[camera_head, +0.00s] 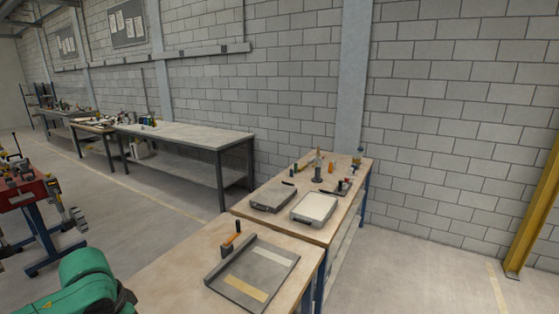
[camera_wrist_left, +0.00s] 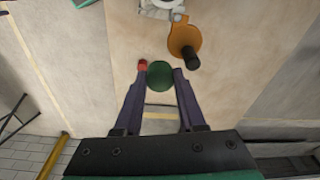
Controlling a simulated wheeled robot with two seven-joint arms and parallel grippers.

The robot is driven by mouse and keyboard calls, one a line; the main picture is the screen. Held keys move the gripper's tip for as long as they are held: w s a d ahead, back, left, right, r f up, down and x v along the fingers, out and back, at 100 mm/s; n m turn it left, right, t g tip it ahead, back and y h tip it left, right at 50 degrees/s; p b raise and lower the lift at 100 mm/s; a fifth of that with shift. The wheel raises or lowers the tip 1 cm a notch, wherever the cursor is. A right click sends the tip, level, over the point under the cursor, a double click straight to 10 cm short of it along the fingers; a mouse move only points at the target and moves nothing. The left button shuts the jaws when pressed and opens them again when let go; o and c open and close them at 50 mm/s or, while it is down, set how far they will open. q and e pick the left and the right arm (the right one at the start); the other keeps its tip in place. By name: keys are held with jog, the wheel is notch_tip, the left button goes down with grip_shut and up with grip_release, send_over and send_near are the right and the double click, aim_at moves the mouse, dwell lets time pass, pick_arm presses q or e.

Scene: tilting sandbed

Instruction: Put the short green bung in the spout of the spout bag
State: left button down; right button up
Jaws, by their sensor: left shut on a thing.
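In the left wrist view my left gripper (camera_wrist_left: 160,70) is shut on a round green piece, the green bung (camera_wrist_left: 160,77), held between its two dark fingertips. Its length is hidden, since I see it end-on. A small red piece (camera_wrist_left: 142,64) shows right by the left fingertip. I cannot pick out the spout bag for certain. A white and grey thing with a ring (camera_wrist_left: 163,6) is cut off at the top edge of this view. My right gripper is in neither view.
An orange disc with a black peg (camera_wrist_left: 185,40) lies close beyond the right fingertip. In the head view the far bench holds a grey case (camera_head: 272,198), a white-topped tray (camera_head: 314,208) and several small items. A dark tray (camera_head: 262,262) and an orange-handled tool (camera_head: 233,240) are on the near bench.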

pick_arm(q)
jog(key=s+d+f+n+b, duration=0.3)
jog(key=d+f+b, duration=0.5)
jog(key=d+f, duration=0.7)
jog(key=shift+s+b, duration=0.15)
jog(key=shift+b, duration=0.15)
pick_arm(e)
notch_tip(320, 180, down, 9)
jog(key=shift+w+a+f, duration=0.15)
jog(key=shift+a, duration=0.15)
pick_arm(q)
jog(key=shift+d+f, duration=0.1)
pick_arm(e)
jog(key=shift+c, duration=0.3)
